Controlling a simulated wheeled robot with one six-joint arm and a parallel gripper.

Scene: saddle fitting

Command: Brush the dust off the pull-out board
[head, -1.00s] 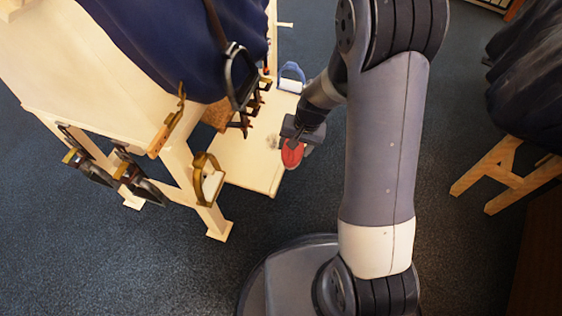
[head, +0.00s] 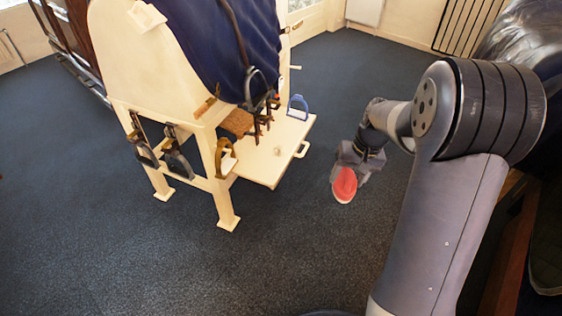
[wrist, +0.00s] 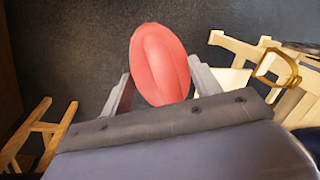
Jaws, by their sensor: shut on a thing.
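The cream pull-out board (head: 262,170) sticks out from the wooden saddle stand, with a handle on its outer edge. A small greyish patch (head: 278,151), which looks like dust, lies on it. My gripper (head: 352,172) is shut on a red oval brush (head: 344,186) and holds it over open floor, to the right of the board and apart from it. In the wrist view the brush (wrist: 160,65) sits between the two fingers of my gripper (wrist: 160,88). The brush's underside is hidden there.
A blue stirrup (head: 298,106) stands at the board's far side. A brass stirrup (head: 225,158) is by the near corner, and dark clips and a brown block (head: 237,122) are at the inner side. Dark stirrups (head: 178,162) hang left. The carpet before the stand is clear.

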